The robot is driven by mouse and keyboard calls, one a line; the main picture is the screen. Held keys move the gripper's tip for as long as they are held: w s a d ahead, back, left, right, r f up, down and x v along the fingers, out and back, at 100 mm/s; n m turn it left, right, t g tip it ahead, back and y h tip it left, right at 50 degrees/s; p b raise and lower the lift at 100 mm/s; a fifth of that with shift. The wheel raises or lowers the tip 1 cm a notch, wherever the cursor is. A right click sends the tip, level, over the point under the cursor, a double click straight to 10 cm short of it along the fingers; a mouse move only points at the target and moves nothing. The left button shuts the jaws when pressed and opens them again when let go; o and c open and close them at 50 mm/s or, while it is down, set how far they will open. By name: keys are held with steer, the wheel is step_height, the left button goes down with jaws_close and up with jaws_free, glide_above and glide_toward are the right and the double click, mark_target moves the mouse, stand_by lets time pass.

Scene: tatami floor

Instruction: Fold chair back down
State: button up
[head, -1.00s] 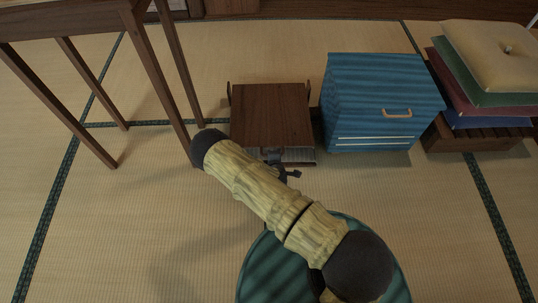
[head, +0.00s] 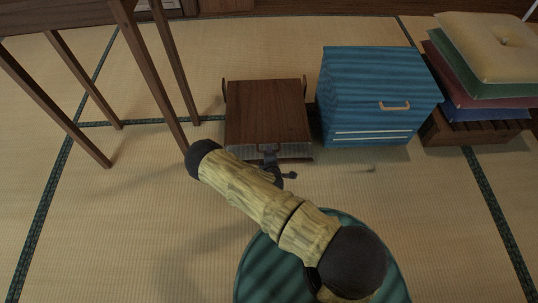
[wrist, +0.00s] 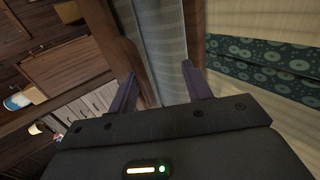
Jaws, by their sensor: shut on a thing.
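The chair (head: 267,110) is a low piece with a flat dark wooden panel, upright posts at its far left and right corners, and a pale grey band along its near edge. My gripper (head: 269,155) is at the middle of that near edge, partly hidden by my arm. In the wrist view my gripper (wrist: 158,88) has a dark finger on each side of a brown wooden edge (wrist: 130,60) and a grey surface, and is shut on the chair. The exact contact, and which panel is seat or back, cannot be told.
A blue cabinet (head: 378,95) stands close to the chair's right. Stacked cushions (head: 492,50) rest on a slatted wooden base (head: 470,130) at far right. A tall wooden table's legs (head: 150,75) stand at left. Open tatami (head: 110,215) lies at the near left.

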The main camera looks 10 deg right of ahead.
steer(key=shift+s+f, duration=0.35)
steer(key=shift+s, duration=0.05)
steer(key=r+p+v, duration=0.1)
steer(key=p+v, duration=0.7)
steer(key=v, duration=0.9)
steer(key=shift+w+p, duration=0.2)
steer(key=shift+p, duration=0.1)
steer(key=shift+w+a, duration=0.1)
